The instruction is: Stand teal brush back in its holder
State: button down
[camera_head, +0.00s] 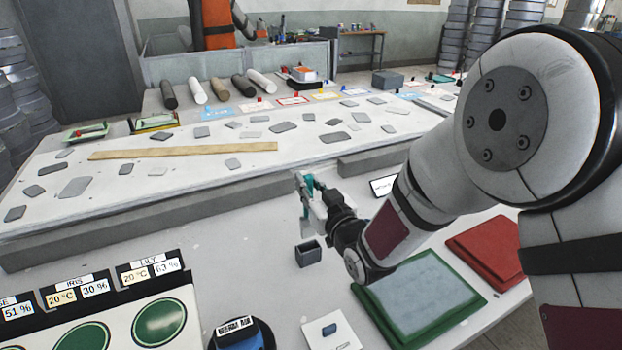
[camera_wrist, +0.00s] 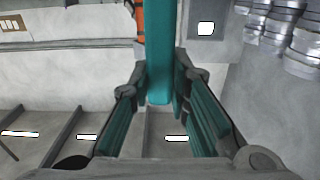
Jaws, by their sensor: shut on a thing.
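My gripper (camera_head: 309,189) is shut on the teal brush and holds it above the worktable. In the wrist view the brush (camera_wrist: 158,55) is a teal bar running up between the teal-padded fingers (camera_wrist: 160,100). In the head view the brush is small and hard to tell from the finger pads. A small dark grey open-topped box (camera_head: 308,254), which looks like the holder, stands on the table a little below my gripper. The brush is apart from it. The holder cannot be made out in the wrist view.
A green-framed tray (camera_head: 465,318) and a red block (camera_head: 487,250) lie to the right. A white card with a blue piece (camera_head: 331,333) and a blue round device (camera_head: 240,333) are in front. A panel with green discs (camera_head: 159,321) stands left. A long raised bed (camera_head: 190,185) lies behind.

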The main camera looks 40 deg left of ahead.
jog(key=shift+f+b, duration=2.3)
jog(key=shift+f, duration=1.4)
jog(key=shift+f+b, duration=0.5)
jog(key=shift+b, duration=0.15)
jog(key=c, duration=1.4)
grip_release()
jog(key=shift+c, duration=0.2)
jog(key=v, duration=1.2)
